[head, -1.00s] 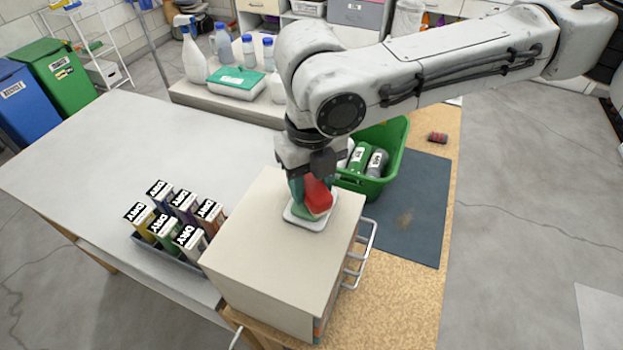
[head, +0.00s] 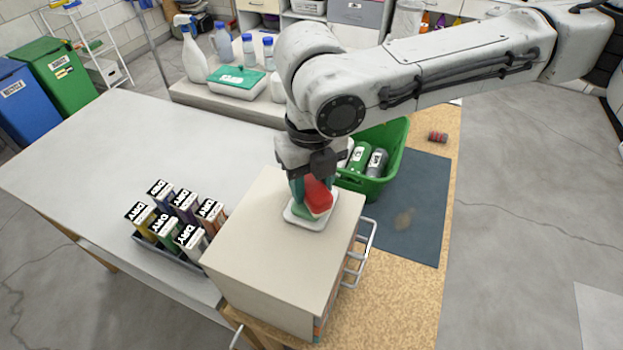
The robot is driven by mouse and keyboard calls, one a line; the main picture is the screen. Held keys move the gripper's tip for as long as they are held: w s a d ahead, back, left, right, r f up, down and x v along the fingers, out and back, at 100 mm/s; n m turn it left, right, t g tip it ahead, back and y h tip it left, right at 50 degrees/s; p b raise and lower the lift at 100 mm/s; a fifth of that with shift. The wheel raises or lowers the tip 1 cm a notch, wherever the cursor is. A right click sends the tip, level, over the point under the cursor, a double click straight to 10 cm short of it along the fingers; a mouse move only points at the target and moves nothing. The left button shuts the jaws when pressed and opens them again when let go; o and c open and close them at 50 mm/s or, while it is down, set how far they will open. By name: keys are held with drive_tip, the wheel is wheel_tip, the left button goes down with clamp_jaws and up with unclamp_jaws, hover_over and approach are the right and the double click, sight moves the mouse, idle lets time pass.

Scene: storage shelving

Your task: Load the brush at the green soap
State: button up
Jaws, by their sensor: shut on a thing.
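My gripper (head: 312,178) points down over the beige cabinet top and is shut on a red brush (head: 320,197). The brush is right at the green soap (head: 302,208), partly covering it from this view. The soap lies in a white dish (head: 301,222) on the cabinet top. I cannot tell whether the brush's underside touches the soap. The fingers and brush hide part of the soap and dish.
The beige cabinet (head: 265,240) has metal handles (head: 361,255) on its right side. A green basket (head: 388,160) with bottles stands just behind it. A tray of labelled boxes (head: 175,225) sits to the left. The white table (head: 130,150) is mostly clear.

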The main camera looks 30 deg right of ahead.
sight(312, 184)
drive_tip(key=shift+r+p, duration=3.3)
drive_tip(key=shift+r, duration=0.25)
drive_tip(key=shift+f, duration=0.1)
